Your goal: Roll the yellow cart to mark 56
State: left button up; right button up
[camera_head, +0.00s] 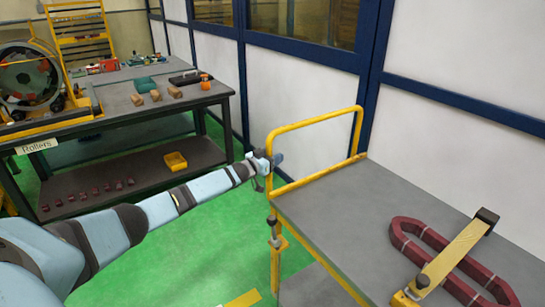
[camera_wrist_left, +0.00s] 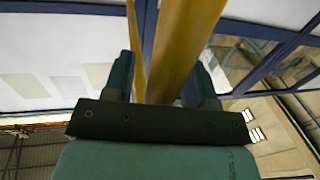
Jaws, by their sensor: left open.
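The yellow cart (camera_head: 330,205) stands at the right in the head view, with a grey deck and a yellow tube handle (camera_head: 313,122) at its far left end. My left gripper (camera_head: 268,163) is at the near upright of that handle. In the left wrist view the yellow handle tube (camera_wrist_left: 182,45) passes between the two fingers of my open left gripper (camera_wrist_left: 163,76). I cannot tell whether the fingers touch it. My right gripper is not in view. No number 56 is readable on the floor.
A workbench (camera_head: 140,112) labelled Rollers stands at the left. A white panelled wall (camera_head: 450,125) runs close behind the cart. Green floor (camera_head: 180,262) is clear between bench and cart.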

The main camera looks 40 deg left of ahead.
pick_arm(q)
jog(key=s+a+p, duration=0.1)
jog(key=s+a, duration=0.1)
jog(key=s, duration=1.1)
jog(key=shift+s, duration=0.35)
